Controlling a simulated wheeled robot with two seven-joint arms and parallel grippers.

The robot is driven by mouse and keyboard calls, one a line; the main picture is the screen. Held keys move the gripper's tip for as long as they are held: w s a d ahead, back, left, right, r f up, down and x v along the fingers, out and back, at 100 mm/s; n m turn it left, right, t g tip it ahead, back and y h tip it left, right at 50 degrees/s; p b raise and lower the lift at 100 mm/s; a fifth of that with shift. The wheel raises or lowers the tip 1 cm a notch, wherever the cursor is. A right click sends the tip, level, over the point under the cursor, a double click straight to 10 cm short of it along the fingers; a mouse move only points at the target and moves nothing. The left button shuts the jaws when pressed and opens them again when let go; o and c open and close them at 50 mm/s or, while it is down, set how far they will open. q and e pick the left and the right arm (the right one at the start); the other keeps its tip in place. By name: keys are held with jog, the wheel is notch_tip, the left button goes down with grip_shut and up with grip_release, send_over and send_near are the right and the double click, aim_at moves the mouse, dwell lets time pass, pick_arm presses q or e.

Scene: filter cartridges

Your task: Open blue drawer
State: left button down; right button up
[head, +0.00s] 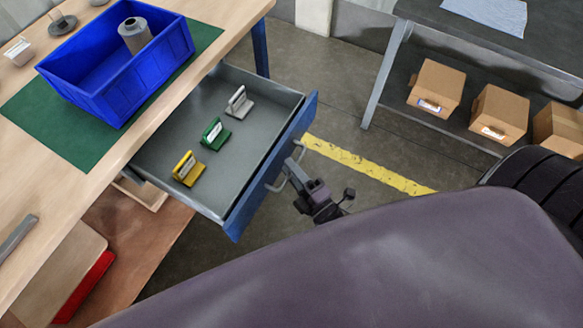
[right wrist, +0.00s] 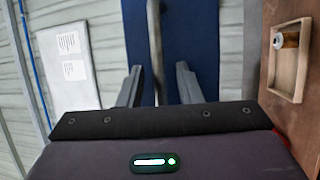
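The blue drawer (head: 271,165) is pulled well out from under the workbench in the head view, with its grey inside showing. Its pale bar handle (head: 277,184) is on the blue front. It also shows as a bar in the right wrist view (right wrist: 155,45). My right gripper (head: 294,172) is at the handle, outside the front. In the right wrist view its two fingers (right wrist: 158,85) are apart, one on each side of the bar, with gaps between. My left gripper is not in view.
The drawer holds a yellow (head: 188,169), a green (head: 215,134) and a grey (head: 239,103) item. A blue bin (head: 115,85) with a grey cylinder (head: 135,35) stands on a green mat (head: 45,125). Cardboard boxes (head: 436,85) sit on a shelf at right. The floor before the drawer is clear.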

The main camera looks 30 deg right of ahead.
jog(key=v, duration=0.7)
jog(key=shift+s+b, duration=0.2)
jog(key=shift+b, duration=0.2)
jog(key=shift+d+f, duration=0.1)
jog(key=s+d+f+m+g+h+p, duration=0.1)
jog(key=d+f+m+g+h, duration=0.2)
jog(key=f, duration=0.7)
jog(key=s+d+f+m+g+h+p, duration=0.1)
jog(key=s+d+f+m+g, duration=0.3)
jog(key=f, duration=0.7)
jog(key=s+a+f+m+g+p, duration=0.2)
jog(key=s+f+m+g, duration=0.8)
jog(key=s+f, duration=0.4)
jog(key=shift+s+g, duration=0.7)
jog(key=shift+s, duration=0.35)
jog(key=shift+a, duration=0.1)
